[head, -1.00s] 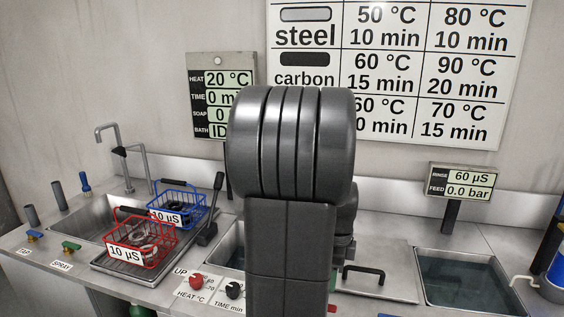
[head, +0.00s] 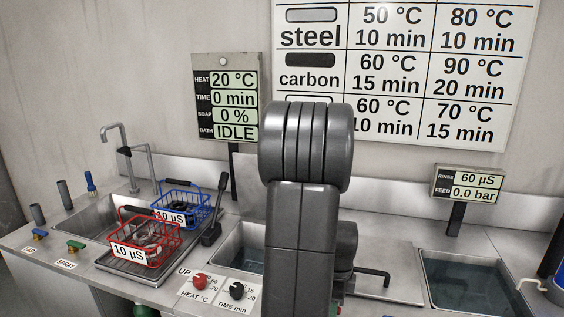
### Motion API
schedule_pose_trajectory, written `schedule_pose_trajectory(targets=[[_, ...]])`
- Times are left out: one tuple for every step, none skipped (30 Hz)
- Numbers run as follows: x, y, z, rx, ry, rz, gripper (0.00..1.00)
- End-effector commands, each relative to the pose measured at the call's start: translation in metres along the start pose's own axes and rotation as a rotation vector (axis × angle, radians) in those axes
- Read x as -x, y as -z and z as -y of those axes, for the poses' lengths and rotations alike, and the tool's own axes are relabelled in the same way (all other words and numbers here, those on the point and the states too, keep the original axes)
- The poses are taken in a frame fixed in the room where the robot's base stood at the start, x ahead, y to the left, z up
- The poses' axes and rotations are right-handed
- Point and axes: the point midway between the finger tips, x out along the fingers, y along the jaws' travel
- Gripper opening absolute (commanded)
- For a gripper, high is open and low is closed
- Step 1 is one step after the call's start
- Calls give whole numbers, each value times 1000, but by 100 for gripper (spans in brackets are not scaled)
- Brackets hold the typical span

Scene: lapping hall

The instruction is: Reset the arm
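My arm (head: 302,215) stands folded up in the middle of the head view, in front of the counter. Its large dark grey rounded joint covers part of the wall chart and part of the middle basin. My gripper does not show in this view; whether it holds anything cannot be seen.
A red basket (head: 148,240) and a blue basket (head: 184,202) sit at the left by a sink with taps. The bath display (head: 228,105) reads IDLE. A red knob (head: 200,281) and a black knob (head: 237,291) are at the counter front. A water-filled basin (head: 465,283) is at right.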

Motion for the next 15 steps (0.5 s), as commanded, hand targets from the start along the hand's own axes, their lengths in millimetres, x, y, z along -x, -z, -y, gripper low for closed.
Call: schedule_pose_trajectory(targets=[[0, 0, 0, 0, 0, 0, 42], [0, 0, 0, -2, 0, 0, 42], [1, 0, 0, -6, 1, 0, 42], [2, 0, 0, -11, 1, 0, 42], [3, 0, -1, -17, 2, 0, 42], [7, 0, 0, -20, 3, 0, 42], [11, 0, 0, -19, 4, 0, 42], [15, 0, 0, -19, 4, 0, 42], [21, 0, 0, -19, 5, 1, 42], [27, 0, 0, -19, 5, 1, 42], [32, 0, 0, -19, 6, 1, 42], [40, 0, 0, -19, 5, 1, 42], [47, 0, 0, -19, 7, 1, 42], [53, 0, 0, -20, 7, 1, 42], [60, 0, 0, -20, 5, 1, 42]])
